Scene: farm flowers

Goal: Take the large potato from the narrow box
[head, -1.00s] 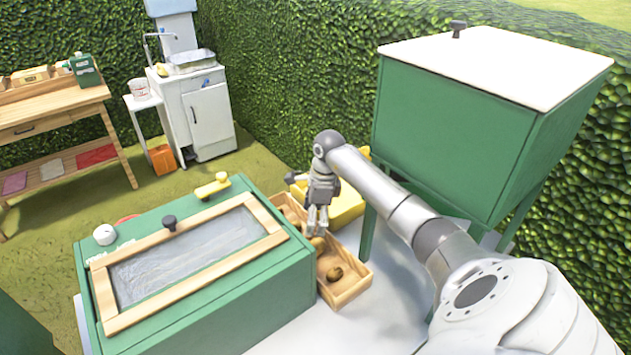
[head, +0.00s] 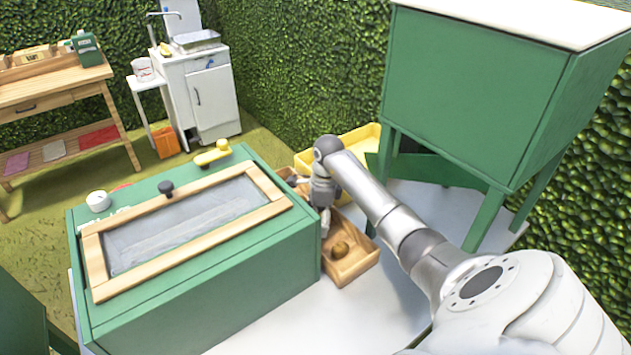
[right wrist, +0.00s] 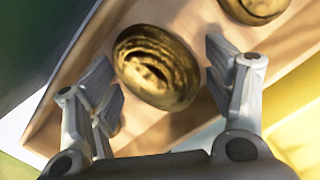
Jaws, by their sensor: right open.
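The narrow box (head: 360,272) is a long wooden tray on the white surface, beside the green bin. My right gripper (head: 325,224) reaches down into it in the head view. In the right wrist view a brown, ridged potato (right wrist: 157,67) lies on the box floor, between the open fingers, with gaps showing on both sides. A second potato (right wrist: 255,8) lies further up, cut off by the frame edge, so I cannot compare full sizes. One potato (head: 340,249) shows in the head view near the box's front end; my gripper hides part of the box. My left gripper is out of view.
A green bin (head: 215,285) with a wood-framed lid stands close on the left. A yellow crate (head: 362,140) is behind the box. A tall green cabinet (head: 470,100) on legs stands to the right. White surface is free in front.

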